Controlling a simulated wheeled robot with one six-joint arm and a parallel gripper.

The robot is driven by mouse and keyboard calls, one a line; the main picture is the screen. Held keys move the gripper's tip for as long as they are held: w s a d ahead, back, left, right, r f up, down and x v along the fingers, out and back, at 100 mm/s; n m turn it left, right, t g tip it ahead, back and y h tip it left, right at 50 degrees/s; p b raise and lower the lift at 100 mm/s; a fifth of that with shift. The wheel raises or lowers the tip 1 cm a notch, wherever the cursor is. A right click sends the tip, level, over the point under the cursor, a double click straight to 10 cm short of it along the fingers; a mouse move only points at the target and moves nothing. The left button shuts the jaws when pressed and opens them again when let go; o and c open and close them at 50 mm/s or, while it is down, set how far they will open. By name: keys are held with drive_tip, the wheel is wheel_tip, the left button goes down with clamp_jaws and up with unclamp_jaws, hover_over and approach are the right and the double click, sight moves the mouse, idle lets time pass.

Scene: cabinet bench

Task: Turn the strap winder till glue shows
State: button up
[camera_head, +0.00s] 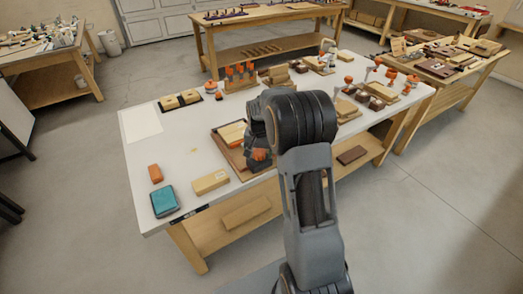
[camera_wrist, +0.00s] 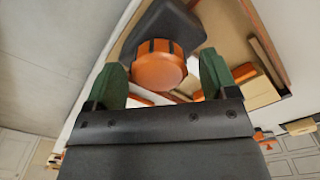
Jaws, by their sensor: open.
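The strap winder (camera_wrist: 160,72) shows in the wrist view as an orange round knob with dark notches on a dark grey body (camera_wrist: 165,22). In the head view a bit of orange (camera_head: 261,154) shows beside my arm, over a wooden tray (camera_head: 234,153); my arm hides most of it. My gripper (camera_wrist: 162,70) has two green fingers, one on each side of the knob, with visible gaps. It is open and holds nothing. I cannot tell how deep the fingertips reach along the knob. No glue can be made out.
Orange-topped items (camera_head: 240,75) and wooden pieces stand behind. The bench's left part is mostly clear.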

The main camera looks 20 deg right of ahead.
sight(259, 152)
drive_tip(key=c, duration=0.9)
drive_tip(key=m, duration=0.5)
drive_tip(key=shift+m, duration=0.4)
drive_tip(key=o, duration=0.9)
drive_tip(key=shift+r, duration=0.15)
wheel_tip(259, 152, up, 14)
drive_tip(key=shift+f+p, duration=0.2)
drive_tip(key=shift+p, duration=0.1)
